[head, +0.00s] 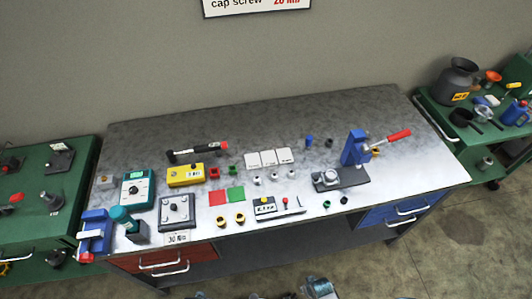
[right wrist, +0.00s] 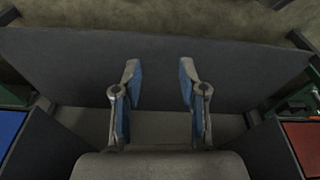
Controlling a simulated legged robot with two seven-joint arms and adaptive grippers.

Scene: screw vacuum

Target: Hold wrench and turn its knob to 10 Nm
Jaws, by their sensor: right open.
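The torque wrench (head: 198,152) lies on the back left of the workbench in the head view. My left gripper cannot be made out in either view.
Green carts stand at both sides. A red drawer (right wrist: 303,140) and blue drawer (right wrist: 10,125) flank the space under the bench.

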